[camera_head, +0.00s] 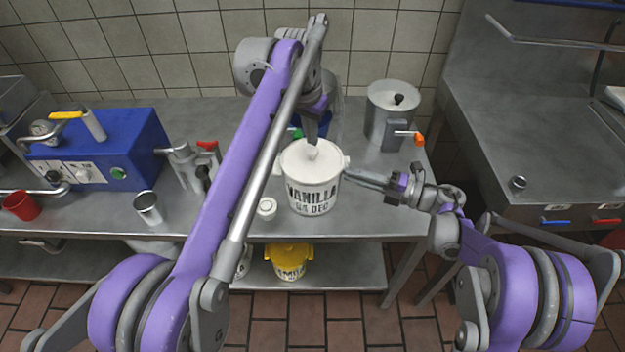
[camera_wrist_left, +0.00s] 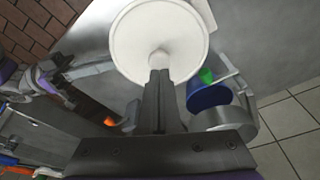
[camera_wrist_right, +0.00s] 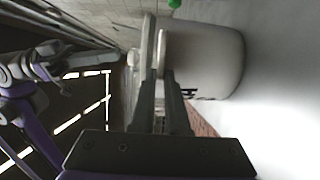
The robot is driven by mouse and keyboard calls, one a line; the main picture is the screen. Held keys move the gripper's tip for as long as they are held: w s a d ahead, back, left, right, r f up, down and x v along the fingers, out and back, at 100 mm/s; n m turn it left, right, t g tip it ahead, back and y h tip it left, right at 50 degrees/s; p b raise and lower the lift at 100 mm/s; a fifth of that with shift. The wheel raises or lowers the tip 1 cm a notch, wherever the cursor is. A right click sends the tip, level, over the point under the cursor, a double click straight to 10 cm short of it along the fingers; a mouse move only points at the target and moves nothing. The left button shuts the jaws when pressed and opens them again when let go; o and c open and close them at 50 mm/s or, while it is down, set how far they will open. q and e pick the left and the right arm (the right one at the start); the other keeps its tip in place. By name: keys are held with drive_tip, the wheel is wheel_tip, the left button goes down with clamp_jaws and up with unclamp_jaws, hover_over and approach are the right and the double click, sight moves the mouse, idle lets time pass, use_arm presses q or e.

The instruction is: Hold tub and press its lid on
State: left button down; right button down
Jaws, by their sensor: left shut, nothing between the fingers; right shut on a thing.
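The white tub (camera_head: 313,196) marked VANILLA stands upright on the steel table. Its round white lid (camera_head: 300,160) lies over its top and shows from above in the left wrist view (camera_wrist_left: 135,35). I cannot tell whether the lid is fully seated. My left gripper (camera_head: 312,142) is shut and empty, pointing down with its tips at the lid's centre knob (camera_wrist_left: 160,60). My right gripper (camera_head: 353,175) is shut on the tub's side, at the small ear below the rim. The tub's side also shows in the right wrist view (camera_wrist_right: 215,60).
A small white jar (camera_head: 267,208), a steel cup (camera_head: 147,208), a red cup (camera_head: 20,206) and a blue machine (camera_head: 100,150) are to the left. A yellow-lidded tub (camera_head: 290,262) is on the lower shelf.

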use_arm(q)
drive_tip(key=shift+r, duration=2.7)
use_arm(e)
drive_tip(key=c, duration=0.8)
unclamp_jaws()
drive_tip(key=shift+c, duration=0.2)
